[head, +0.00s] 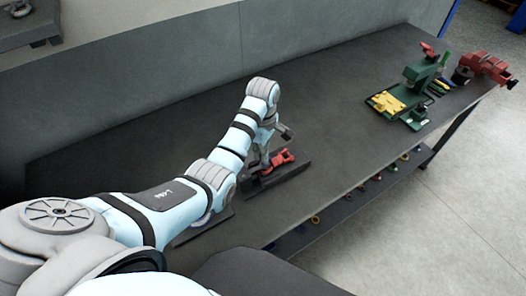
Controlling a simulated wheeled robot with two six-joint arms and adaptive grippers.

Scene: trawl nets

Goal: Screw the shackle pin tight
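A small red piece (282,158), which looks like the shackle, sits on a dark flat plate (290,174) near the bench's front edge. I cannot make out its pin or how far the pin is turned in. My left arm reaches in from the left, and my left gripper (264,156) points down at the left side of the red piece. The gripper is close to it or touching it; I cannot tell which. Its fingertips are small and partly hidden, so their opening does not show. My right gripper is not in view.
The dark workbench (335,105) is clear in its middle, with a grey wall (180,50) behind. At the far right stand a green device (421,70), a yellow piece (388,104) and a red vise (484,68). A lower shelf (345,208) holds several small rings.

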